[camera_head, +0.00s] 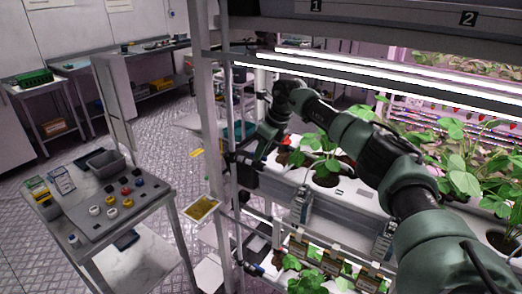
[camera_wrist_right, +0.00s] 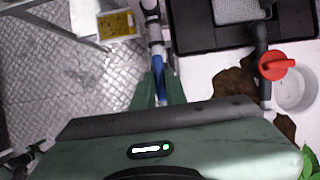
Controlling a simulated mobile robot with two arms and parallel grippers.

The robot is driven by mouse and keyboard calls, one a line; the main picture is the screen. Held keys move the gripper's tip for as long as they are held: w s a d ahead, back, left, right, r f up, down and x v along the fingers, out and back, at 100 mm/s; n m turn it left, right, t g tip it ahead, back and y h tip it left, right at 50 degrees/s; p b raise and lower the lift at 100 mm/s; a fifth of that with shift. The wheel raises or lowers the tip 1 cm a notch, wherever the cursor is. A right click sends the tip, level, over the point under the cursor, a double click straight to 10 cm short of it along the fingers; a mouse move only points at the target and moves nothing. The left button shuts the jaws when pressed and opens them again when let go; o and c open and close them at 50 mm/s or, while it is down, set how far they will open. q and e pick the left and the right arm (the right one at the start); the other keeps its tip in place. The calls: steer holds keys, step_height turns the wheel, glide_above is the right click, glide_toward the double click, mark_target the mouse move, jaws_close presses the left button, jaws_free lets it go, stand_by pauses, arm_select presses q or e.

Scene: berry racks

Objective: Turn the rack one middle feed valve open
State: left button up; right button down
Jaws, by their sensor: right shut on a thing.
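Rack one (camera_head: 212,120), under the label "1", stands at the centre with grey posts and planted white trays. My right arm reaches across it, and my right gripper (camera_head: 246,158) is at its left end, beside the post. In the right wrist view my right gripper (camera_wrist_right: 159,92) is shut on a blue valve handle (camera_wrist_right: 158,68), which lies along a grey vertical pipe (camera_wrist_right: 153,28). The fingers hide part of the handle. A red valve handle (camera_wrist_right: 277,65) sits apart on another pipe to the right. My left gripper is not in view.
A grey cart (camera_head: 150,195) with coloured caps stands at the left. Plants (camera_head: 322,145) grow close to my right arm. A yellow panel (camera_head: 202,208) is left of the rack; it also shows in the wrist view (camera_wrist_right: 116,23). Open floor lies between cart and rack.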

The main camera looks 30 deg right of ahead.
stand_by(0.4)
steer(key=c, duration=1.4)
jaws_free()
steer(key=shift+c, duration=0.2)
steer(key=shift+d+r, duration=0.1)
steer(key=s+d+r+b, duration=0.1)
steer(key=s+d+b, duration=0.3)
steer(key=s, duration=0.7)
steer(key=shift+s+d+b, duration=0.25)
steer(key=shift+d+b, duration=0.15)
steer(key=shift+b, duration=0.1)
